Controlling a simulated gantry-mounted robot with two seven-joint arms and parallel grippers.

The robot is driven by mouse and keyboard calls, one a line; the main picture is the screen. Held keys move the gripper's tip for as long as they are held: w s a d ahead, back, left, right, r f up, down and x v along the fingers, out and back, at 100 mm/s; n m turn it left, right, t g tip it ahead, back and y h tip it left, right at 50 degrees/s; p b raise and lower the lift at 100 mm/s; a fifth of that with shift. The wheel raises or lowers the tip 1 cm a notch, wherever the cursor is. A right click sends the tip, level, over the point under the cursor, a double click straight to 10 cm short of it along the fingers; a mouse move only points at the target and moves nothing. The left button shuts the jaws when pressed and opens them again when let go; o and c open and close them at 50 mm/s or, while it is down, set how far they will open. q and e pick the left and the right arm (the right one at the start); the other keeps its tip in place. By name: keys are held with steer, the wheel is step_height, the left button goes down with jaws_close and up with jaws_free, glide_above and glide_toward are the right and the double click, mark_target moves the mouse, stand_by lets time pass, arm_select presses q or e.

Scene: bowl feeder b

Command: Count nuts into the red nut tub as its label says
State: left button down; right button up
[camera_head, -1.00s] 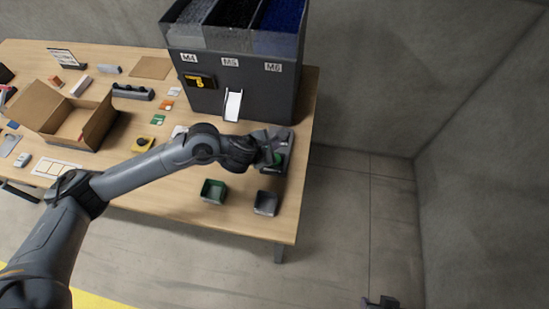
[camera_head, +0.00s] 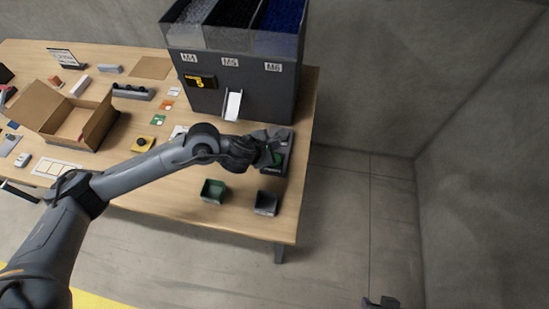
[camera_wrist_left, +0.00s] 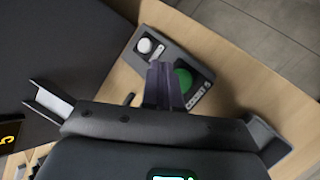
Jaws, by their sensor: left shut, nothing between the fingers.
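My left gripper (camera_head: 270,150) is shut and empty, over the grey button panel (camera_head: 285,158) at the table's right edge. In the left wrist view its closed fingers (camera_wrist_left: 162,88) are beside the panel's green button (camera_wrist_left: 182,80); I cannot tell whether they touch it. A white round knob (camera_wrist_left: 145,46) is at the panel's other end. The feeder (camera_head: 235,90) has bins marked M4, M5 and M6, a yellow display (camera_head: 200,82) reading 5, and a white chute (camera_head: 233,105). I see no red tub. A dark part, likely my right gripper (camera_head: 380,302), shows at the bottom edge.
A green tub (camera_head: 213,191) and a dark grey tub (camera_head: 266,203) stand near the table's front edge. An open cardboard box (camera_head: 42,105) and several small items lie on the left. My left arm crosses the table's middle.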

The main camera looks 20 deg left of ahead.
arm_select(q)
steer(key=shift+r, duration=0.1)
stand_by(0.3)
step_height(320, 180, up, 4)
steer(key=shift+f+p, duration=0.15)
steer(key=shift+p, duration=0.45)
steer(key=shift+f, duration=0.1)
step_height(320, 180, down, 7)
steer(key=b, duration=0.6)
steer(key=shift+f, duration=0.1)
steer(key=shift+f+b, duration=0.7)
steer(key=shift+b, duration=0.25)
